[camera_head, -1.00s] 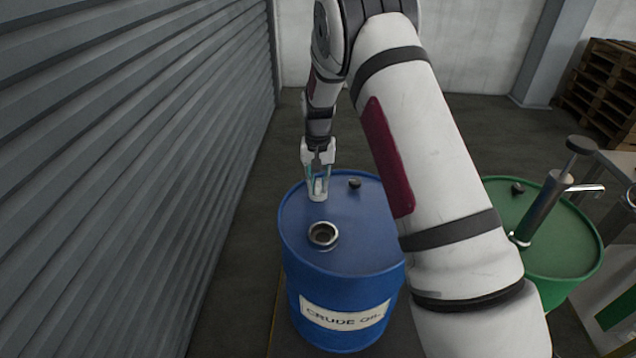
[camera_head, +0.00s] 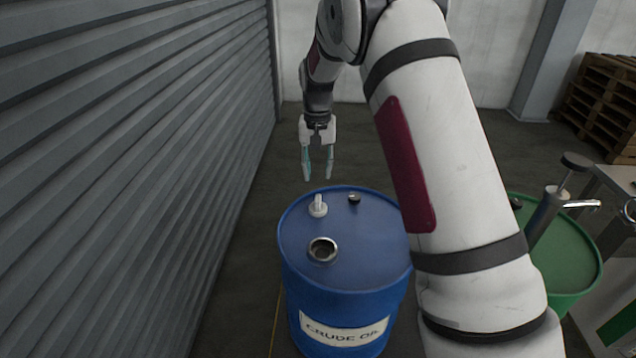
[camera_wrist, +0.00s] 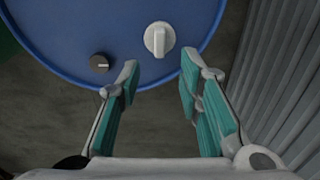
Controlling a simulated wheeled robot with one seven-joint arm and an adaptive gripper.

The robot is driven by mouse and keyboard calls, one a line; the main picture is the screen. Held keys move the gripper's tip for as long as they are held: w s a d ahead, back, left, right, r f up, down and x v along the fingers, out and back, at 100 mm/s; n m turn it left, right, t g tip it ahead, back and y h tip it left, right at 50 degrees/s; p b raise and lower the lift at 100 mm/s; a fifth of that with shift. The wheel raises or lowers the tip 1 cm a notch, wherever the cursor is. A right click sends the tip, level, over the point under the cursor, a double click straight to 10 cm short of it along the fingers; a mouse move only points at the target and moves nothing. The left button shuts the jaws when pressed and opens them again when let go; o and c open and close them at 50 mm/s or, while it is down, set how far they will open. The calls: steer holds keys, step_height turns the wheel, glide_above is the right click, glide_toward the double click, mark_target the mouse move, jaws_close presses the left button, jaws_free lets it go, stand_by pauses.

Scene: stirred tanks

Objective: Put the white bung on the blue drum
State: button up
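The white bung (camera_head: 318,206) stands upright on the top of the blue drum (camera_head: 365,238), near its far left rim and apart from the open metal-ringed hole (camera_head: 323,249). It also shows in the wrist view (camera_wrist: 159,39), with its raised grip bar upward. My gripper (camera_head: 318,178) hangs above and beyond the bung, open and empty, with its teal-padded fingers apart. In the wrist view my gripper (camera_wrist: 158,82) has clear space between its fingertips, and the bung lies ahead of them, untouched.
A small black cap (camera_head: 354,199) sits on the blue drum right of the bung. A green drum (camera_head: 565,250) with a hand pump (camera_head: 548,212) stands to the right. A ribbed grey wall (camera_head: 130,170) runs close along the left. Wooden pallets (camera_head: 603,105) are stacked at the back right.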

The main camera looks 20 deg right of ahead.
steer(key=s+a+r+n+t, duration=0.1)
steer(key=s+a+r+n, duration=0.15)
steer(key=s+r, duration=1.6)
steer(key=s+a+f+n+t, duration=0.1)
steer(key=s+f+n, duration=0.1)
steer(key=s, duration=2.4)
steer(key=shift+a, duration=0.2)
steer(key=shift+s, duration=0.1)
